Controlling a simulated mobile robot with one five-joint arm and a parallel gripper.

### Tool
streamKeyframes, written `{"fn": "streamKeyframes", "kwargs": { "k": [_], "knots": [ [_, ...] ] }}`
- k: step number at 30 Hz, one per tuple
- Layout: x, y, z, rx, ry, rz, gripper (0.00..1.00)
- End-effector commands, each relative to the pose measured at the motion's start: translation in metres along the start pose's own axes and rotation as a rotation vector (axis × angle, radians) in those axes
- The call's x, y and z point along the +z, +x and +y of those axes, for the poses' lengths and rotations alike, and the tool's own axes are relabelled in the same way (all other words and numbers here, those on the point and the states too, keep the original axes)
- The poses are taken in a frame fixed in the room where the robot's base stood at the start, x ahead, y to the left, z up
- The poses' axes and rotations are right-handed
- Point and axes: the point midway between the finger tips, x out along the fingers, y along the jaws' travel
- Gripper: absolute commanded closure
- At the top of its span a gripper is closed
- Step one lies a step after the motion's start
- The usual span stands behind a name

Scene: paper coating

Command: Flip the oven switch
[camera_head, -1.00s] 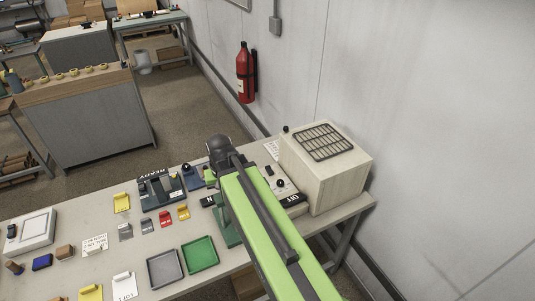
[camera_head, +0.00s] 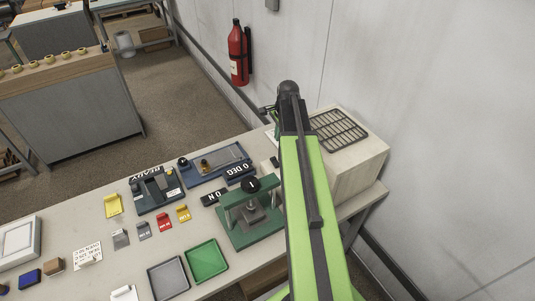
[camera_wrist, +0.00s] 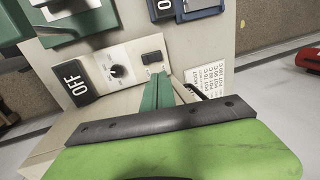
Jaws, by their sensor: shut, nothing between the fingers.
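The oven (camera_head: 362,172) is a beige box with a dark grille on top, at the right end of the table in the head view. My arm hides most of its front there. In the wrist view its control panel (camera_wrist: 98,62) shows a round black dial (camera_wrist: 117,71), a black OFF label (camera_wrist: 70,84) and a small black rocker switch (camera_wrist: 152,57). My gripper (camera_wrist: 163,82) is shut and empty. Its green fingertips are just below the switch in the picture; I cannot tell if they touch it.
A green press (camera_head: 245,222) stands left of my arm, with a blue 0 DEG device (camera_head: 215,165) behind it. Green (camera_head: 206,261) and grey (camera_head: 168,279) trays lie in front. A printed paper (camera_wrist: 207,90) lies near the fingers. The wall is close behind.

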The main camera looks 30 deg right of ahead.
Motion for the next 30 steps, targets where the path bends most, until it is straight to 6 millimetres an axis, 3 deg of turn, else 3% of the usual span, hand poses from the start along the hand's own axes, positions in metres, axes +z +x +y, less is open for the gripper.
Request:
{"fn": "streamKeyframes", "kwargs": {
  "k": [8,14,30],
  "knots": [
    [0.005,0.000,-0.002,0.000,-0.009,-0.001,1.00],
    [0.007,0.018,-0.002,0.000,-0.012,-0.002,1.00],
    [0.010,0.127,-0.002,0.000,-0.017,-0.003,1.00]
  ]
}}
